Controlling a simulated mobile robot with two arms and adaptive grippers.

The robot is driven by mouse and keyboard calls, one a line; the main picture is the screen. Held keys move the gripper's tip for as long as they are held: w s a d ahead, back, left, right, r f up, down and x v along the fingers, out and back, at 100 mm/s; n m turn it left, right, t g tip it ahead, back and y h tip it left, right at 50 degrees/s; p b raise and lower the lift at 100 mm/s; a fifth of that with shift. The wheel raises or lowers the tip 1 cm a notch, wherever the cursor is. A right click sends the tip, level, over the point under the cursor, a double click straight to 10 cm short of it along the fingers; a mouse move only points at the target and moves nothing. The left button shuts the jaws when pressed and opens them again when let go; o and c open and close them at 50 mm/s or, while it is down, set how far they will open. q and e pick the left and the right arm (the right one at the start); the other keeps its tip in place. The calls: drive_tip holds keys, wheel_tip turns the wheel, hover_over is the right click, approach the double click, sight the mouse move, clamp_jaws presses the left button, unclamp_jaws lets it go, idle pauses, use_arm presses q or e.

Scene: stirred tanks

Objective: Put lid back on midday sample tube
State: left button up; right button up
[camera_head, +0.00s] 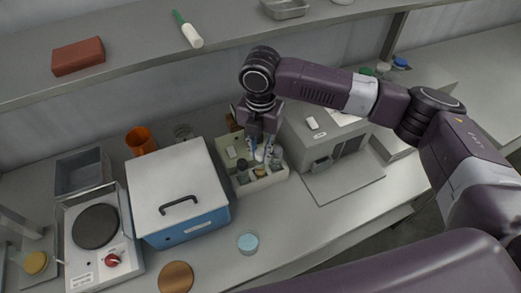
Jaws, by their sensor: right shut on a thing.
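A cream sample rack (266,183) stands on the bench near the middle, with several small tubes or bottles in it. One has a dark cap (242,164), and another shows yellowish contents (260,171). My right gripper (263,151) points down over the back part of the rack. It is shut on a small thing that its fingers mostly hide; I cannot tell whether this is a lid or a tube. Tube labels are too small to read, so I cannot tell which is the midday tube. My left gripper is out of view.
A blue box with a white lid (178,182) stands close left of the rack, and a grey instrument (325,135) close right. A hot plate (97,228), orange mug (140,140), light-blue-topped jar (248,243) and brown disc (176,277) are nearby. A shelf (150,45) runs behind.

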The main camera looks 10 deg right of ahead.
drive_tip(key=shift+p, duration=0.5)
idle(0.4)
drive_tip(key=o, duration=0.8)
drive_tip(key=o, duration=0.5)
drive_tip(key=shift+r, duration=0.1)
